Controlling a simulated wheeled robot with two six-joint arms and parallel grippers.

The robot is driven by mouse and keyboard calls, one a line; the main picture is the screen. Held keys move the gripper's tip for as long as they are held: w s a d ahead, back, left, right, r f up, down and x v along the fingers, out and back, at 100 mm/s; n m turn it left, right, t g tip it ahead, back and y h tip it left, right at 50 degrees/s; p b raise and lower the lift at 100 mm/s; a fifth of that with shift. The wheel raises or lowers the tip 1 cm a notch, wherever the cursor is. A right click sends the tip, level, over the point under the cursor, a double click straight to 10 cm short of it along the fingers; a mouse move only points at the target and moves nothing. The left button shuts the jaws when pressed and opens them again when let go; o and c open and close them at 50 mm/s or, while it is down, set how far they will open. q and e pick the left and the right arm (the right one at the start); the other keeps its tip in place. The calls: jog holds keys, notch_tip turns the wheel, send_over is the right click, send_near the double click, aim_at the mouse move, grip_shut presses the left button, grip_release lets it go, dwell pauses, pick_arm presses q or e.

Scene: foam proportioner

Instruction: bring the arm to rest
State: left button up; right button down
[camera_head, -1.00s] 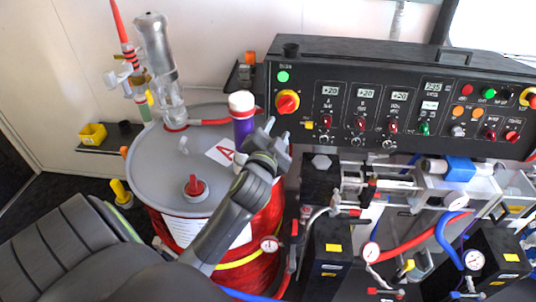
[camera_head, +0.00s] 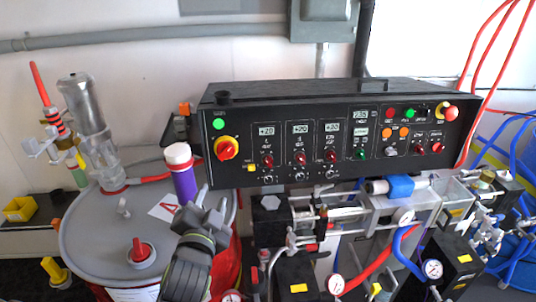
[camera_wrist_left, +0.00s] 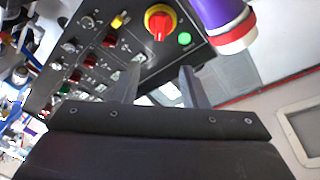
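My left arm comes up from the bottom of the head view. Its gripper (camera_head: 215,208) is in front of the drum's right edge and below the left end of the control panel (camera_head: 340,135). In the left wrist view the two fingers of this gripper (camera_wrist_left: 160,84) stand apart with nothing between them, so it is open. A purple cylinder with a white cap (camera_head: 181,172) is just behind the gripper in the head view. It also shows at the top of the left wrist view (camera_wrist_left: 222,14), outside the fingers. My right gripper is in neither view.
A grey-lidded drum (camera_head: 95,235) with a red cap (camera_head: 139,250) and a glass-and-metal pump (camera_head: 90,115) stands at the left. Gauges (camera_head: 432,268), hoses and valves crowd the lower right.

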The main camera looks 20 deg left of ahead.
pick_arm(q)
jog(key=s+d+f+n+g+h, duration=0.2)
jog(key=s+f+n+g+h, duration=0.3)
jog(key=s+f+g, duration=1.35)
jog(key=s+a+f+t+b, duration=0.1)
jog(key=s+f+t+b, duration=0.1)
jog(key=f, duration=1.4)
jog(key=s+a+f+t+b, duration=0.1)
jog(key=s+f+t, duration=0.1)
jog(key=f, duration=1.5)
jog(key=s+d+f+g+b, duration=0.1)
jog(key=s+f+b, duration=0.1)
jog(key=s+f, duration=1.3)
jog(key=shift+d+f, duration=0.15)
jog(key=shift+f, duration=0.85)
